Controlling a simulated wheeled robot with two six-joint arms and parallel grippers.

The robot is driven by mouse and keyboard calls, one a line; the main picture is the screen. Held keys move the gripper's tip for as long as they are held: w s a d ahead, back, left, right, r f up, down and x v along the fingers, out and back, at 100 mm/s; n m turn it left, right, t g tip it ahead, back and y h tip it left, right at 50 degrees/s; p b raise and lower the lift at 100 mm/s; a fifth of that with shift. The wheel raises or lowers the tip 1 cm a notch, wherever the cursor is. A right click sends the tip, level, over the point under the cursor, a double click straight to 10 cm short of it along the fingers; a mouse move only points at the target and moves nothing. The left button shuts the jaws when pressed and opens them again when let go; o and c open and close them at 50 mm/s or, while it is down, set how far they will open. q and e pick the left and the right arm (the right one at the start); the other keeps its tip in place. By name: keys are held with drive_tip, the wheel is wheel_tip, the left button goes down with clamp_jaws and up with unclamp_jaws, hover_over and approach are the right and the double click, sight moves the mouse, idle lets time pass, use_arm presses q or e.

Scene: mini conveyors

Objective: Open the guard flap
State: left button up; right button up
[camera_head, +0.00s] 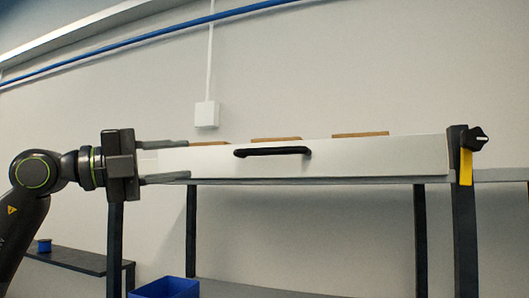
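The guard flap (370,158) is a long white panel along the front of the conveyor, standing upright. A black bar handle (272,151) is on its front face, left of its middle. My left gripper (187,161) is at the panel's left end. Its two fingers are spread apart, one near the top edge and one near the bottom edge, pointing right towards the handle. They are empty and clear of the handle. I cannot tell whether they touch the panel. My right gripper is not in view.
Brown flat pieces (360,134) show above the panel's top edge. A dark post (464,225) with a black knob (475,138) and yellow strip (466,166) stands at the right end. A blue bin (166,288) is below, and a dark shelf (75,259) holds a small blue item.

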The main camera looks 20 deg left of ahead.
sight(260, 150)
use_arm(q)
drive_tip(key=p+x, duration=0.9)
drive_tip(key=x, duration=0.7)
drive_tip(key=shift+w+r, duration=0.1)
drive_tip(key=shift+w+d, duration=0.45)
drive_tip(key=shift+w, duration=0.05)
clamp_jaws()
